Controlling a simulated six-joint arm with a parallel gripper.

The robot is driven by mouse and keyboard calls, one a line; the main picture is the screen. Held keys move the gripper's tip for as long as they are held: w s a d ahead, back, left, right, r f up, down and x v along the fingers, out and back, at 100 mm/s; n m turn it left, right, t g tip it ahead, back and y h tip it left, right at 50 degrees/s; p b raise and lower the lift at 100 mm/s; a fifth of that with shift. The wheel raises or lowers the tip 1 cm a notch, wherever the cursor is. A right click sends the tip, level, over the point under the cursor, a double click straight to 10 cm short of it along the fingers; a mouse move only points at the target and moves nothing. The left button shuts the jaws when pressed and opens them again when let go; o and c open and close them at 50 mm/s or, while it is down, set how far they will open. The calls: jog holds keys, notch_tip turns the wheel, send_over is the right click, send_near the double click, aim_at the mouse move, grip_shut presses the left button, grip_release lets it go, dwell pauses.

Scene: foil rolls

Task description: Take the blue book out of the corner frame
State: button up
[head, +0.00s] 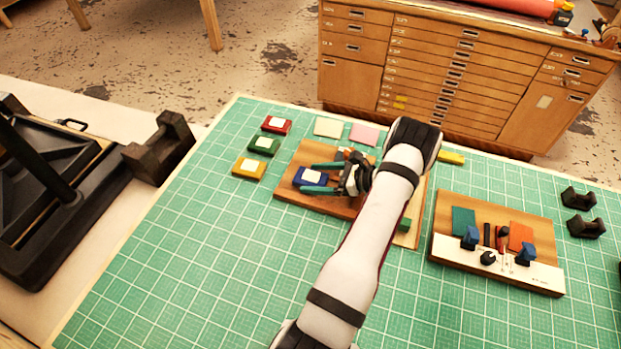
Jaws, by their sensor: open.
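The blue book (313,177) with a white label lies on the left part of a brown wooden board (290,193) in the head view. My gripper (302,177) is open, its two teal fingers pointing left, one on the far side and one on the near side of the book. The book shows between the fingers in the picture; I cannot tell whether they touch it or how high they are above it. The corner frame cannot be made out clearly; my gripper and arm hide much of the board.
Red (277,125), green (263,145) and yellow (249,168) books lie left of the board. Pale yellow (328,127) and pink (363,134) squares lie behind it. A tool board (450,252) is at right. A dark metal block (158,150) stands at left. The front-left mat is clear.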

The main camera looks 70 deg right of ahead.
jog(key=c, duration=1.1)
jog(key=shift+c, duration=0.2)
